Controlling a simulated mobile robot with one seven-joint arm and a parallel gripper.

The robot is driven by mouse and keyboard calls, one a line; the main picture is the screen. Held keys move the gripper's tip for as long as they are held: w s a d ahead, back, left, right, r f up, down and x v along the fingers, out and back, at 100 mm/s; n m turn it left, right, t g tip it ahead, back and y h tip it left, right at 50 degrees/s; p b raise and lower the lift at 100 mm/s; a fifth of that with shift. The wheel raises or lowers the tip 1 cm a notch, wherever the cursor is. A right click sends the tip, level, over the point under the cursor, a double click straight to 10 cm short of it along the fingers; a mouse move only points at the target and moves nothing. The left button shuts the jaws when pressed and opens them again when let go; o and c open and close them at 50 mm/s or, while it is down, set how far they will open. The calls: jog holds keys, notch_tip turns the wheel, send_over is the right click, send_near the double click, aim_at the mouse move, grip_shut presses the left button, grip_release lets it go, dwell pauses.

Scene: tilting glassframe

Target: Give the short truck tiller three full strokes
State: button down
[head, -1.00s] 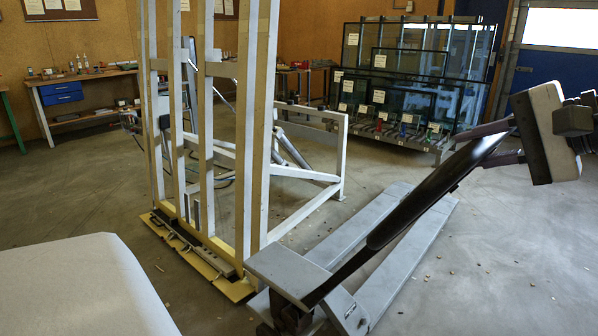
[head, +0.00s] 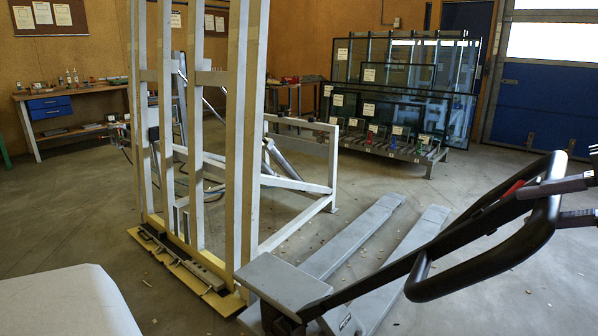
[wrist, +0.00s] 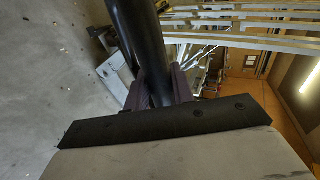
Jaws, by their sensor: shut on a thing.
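The truck is a low grey pallet truck with two forks (head: 349,237) pointing away from me. Its black tiller (head: 372,288) slants up to the right and ends in a loop handle with a red part near the top. My gripper (head: 553,203) is at the right edge of the head view, with its dark fingers on the far right side of the loop. It is shut on the tiller handle. In the wrist view the black tiller (wrist: 137,40) runs down between the two fingers (wrist: 152,90). The exact contact is hidden there by my gripper's body.
A tall white and yellow frame (head: 245,140) stands just left of the truck. A rack of glass panes (head: 400,100) stands behind, and a workbench (head: 75,95) is at the back left. A pale rounded surface (head: 70,305) fills the lower left. Floor is clear right of the forks.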

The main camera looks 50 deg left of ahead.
jog(key=d+f+b, duration=0.5)
jog(key=d+f, duration=0.3)
jog(key=d, duration=0.1)
jog(key=shift+w, duration=0.15)
jog(key=shift+f, duration=0.1)
jog(key=d+f+b, duration=0.6)
jog(key=d+f, duration=0.2)
jog(key=f, duration=0.1)
jog(key=shift+f+b, duration=0.15)
jog(key=shift+b, duration=0.2)
jog(key=shift+w, duration=0.1)
